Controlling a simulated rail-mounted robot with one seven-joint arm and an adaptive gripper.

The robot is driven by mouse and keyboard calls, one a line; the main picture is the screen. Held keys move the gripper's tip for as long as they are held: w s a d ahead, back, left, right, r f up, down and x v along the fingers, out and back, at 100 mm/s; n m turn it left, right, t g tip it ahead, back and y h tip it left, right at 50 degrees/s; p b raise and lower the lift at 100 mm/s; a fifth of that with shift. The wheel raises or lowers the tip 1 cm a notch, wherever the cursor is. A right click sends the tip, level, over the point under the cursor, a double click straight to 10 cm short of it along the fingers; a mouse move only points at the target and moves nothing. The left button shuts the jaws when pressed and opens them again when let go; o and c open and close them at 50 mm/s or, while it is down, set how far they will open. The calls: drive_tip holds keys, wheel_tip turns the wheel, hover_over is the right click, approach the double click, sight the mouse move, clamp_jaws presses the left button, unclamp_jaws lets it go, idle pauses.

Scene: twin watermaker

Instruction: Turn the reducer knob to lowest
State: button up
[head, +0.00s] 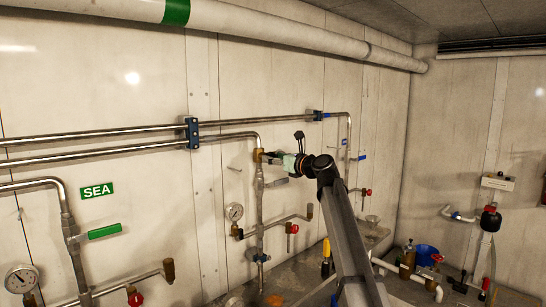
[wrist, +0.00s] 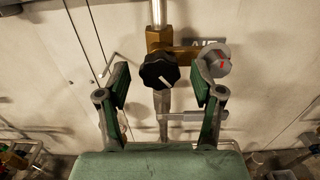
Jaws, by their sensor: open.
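The reducer knob (wrist: 160,70) is black and ribbed, with a short white mark on its lower face. It sits on a brass fitting (wrist: 158,40) on a vertical pipe. My gripper (wrist: 165,84) is open in the wrist view, one green-padded finger to each side of the knob with clear gaps; no contact shows. In the head view my gripper (head: 272,158) is close to the brass fitting (head: 257,155) at the pipe's top, and the knob cannot be made out there.
A grey round part with a red mark (wrist: 216,62) sits right of the knob, near the right finger. A grey lever (wrist: 178,117) crosses below. In the head view, a gauge (head: 234,212) and a red-handled valve (head: 292,228) are lower down.

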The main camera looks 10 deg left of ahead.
drive_tip(key=shift+w+a, duration=0.35)
drive_tip(key=shift+a, duration=0.1)
drive_tip(key=c, duration=1.1)
drive_tip(key=shift+n, duration=0.4)
